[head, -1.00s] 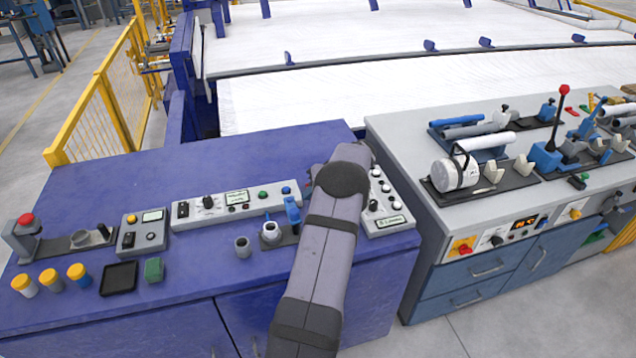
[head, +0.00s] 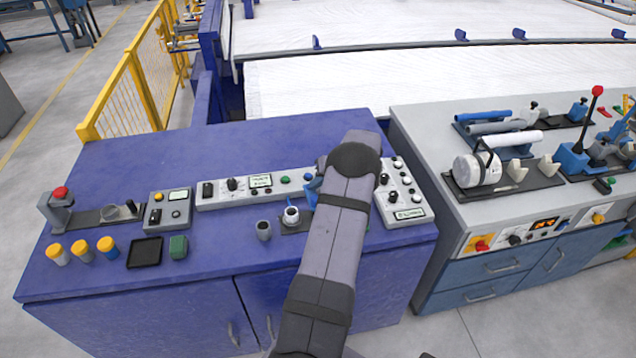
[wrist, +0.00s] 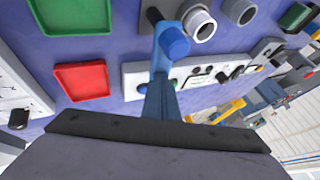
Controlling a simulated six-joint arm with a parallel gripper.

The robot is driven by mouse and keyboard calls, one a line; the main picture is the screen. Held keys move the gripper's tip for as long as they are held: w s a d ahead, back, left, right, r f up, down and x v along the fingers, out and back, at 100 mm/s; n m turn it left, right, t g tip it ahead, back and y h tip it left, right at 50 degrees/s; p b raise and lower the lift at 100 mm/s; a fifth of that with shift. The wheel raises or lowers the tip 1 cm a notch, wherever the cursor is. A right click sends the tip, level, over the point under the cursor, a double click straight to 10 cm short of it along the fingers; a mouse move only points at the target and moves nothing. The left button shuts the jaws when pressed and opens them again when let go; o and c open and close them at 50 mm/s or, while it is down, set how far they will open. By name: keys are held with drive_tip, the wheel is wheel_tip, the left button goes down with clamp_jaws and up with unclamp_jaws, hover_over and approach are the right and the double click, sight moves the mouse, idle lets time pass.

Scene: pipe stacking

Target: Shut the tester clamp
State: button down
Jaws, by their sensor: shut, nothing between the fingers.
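The tester clamp is a blue lever clamp on a dark base; its blue lever (wrist: 172,45) shows at the top centre of the wrist view. In the head view the clamp (head: 312,186) sits on the blue bench, partly hidden by my arm. A white ring-shaped pipe piece (head: 291,215) stands upright at the clamp and also shows in the wrist view (wrist: 201,26). My gripper (wrist: 160,92) is shut and empty, its fingers close to the lever; whether they touch it I cannot tell. The head view hides my gripper behind my arm.
A grey cup-like piece (head: 264,230) stands left of the clamp. A long white control panel (head: 222,193) lies behind, and another panel (head: 402,190) stands right of my arm. A green tray (wrist: 70,16) and a red tray (wrist: 82,81) lie near the clamp.

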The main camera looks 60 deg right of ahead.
drive_tip(key=shift+w+a+f+n+y+b, duration=0.2)
drive_tip(key=shift+n+y+b, duration=0.25)
drive_tip(key=shift+b, duration=0.5)
drive_tip(key=shift+w+a+f+n+y+b, duration=0.15)
drive_tip(key=shift+n+y+b, duration=0.1)
drive_tip(key=shift+n+b, duration=0.55)
drive_tip(key=shift+w+a+n+g+y+b, duration=0.35)
drive_tip(key=shift+n+y+b, duration=0.6)
drive_tip(key=shift+b, duration=0.55)
drive_tip(key=shift+w+a+r+b, duration=0.15)
drive_tip(key=shift+w+a+b, duration=0.3)
drive_tip(key=shift+b, duration=0.35)
drive_tip(key=shift+w+a+r+b, duration=0.2)
drive_tip(key=shift+a+b, duration=0.3)
drive_tip(key=shift+b, duration=0.3)
